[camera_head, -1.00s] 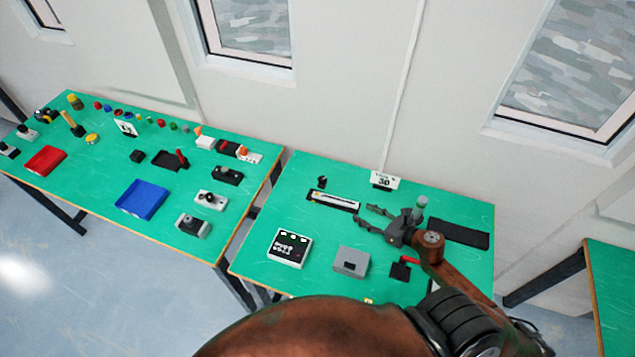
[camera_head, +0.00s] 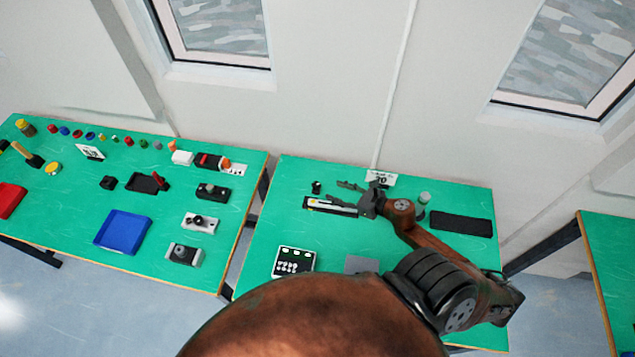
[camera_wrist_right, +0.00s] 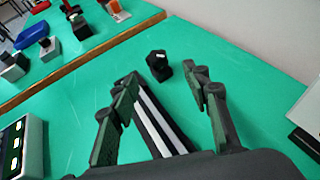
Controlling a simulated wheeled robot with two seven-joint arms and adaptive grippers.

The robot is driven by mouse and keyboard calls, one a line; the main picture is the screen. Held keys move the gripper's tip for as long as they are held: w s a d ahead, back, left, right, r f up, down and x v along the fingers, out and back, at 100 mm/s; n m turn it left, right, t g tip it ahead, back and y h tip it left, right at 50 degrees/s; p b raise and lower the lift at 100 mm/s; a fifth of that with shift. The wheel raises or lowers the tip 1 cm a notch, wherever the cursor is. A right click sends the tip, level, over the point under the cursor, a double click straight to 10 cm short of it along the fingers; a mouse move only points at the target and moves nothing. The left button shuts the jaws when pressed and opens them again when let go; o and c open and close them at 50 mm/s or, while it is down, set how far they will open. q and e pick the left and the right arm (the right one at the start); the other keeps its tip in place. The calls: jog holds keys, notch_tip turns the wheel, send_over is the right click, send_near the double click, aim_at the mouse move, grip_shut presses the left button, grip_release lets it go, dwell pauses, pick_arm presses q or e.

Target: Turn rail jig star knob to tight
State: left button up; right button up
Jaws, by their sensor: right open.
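The rail jig (camera_head: 320,205) is a long black block with a pale strip, lying on the green table. A small dark knob-like piece (camera_head: 316,187) stands just behind its left end; I take it for the star knob. My right gripper (camera_head: 338,193) is open and empty, over the right part of the rail with its fingers pointing left. In the right wrist view the knob (camera_wrist_right: 158,66) shows just beyond and between the fingertips (camera_wrist_right: 163,80), apart from both. The rail (camera_wrist_right: 158,122) runs between the fingers. Whether the knob is tight cannot be told. My left gripper is out of view.
A white number card (camera_head: 381,178) stands behind the gripper. A grey cylinder (camera_head: 424,198) and a black mat (camera_head: 461,224) lie to the right. A keypad box (camera_head: 294,262) is in front, and a grey box (camera_head: 362,264) is partly hidden by my arm.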

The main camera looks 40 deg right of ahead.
aim_at(319, 186)
jog(key=x, duration=0.4)
jog(key=p+x, duration=0.1)
jog(key=x, duration=0.1)
jog(key=shift+a+r, duration=0.25)
jog(key=shift+r, duration=0.1)
jog(key=shift+w+a+f, duration=0.1)
jog(key=shift+w+f, duration=0.05)
jog(key=shift+w, duration=0.15)
jog(key=shift+w+f, duration=0.1)
jog(key=shift+w, duration=0.05)
jog(key=shift+f, duration=0.1)
jog(key=shift+c, duration=0.2)
jog(key=c, duration=1.1)
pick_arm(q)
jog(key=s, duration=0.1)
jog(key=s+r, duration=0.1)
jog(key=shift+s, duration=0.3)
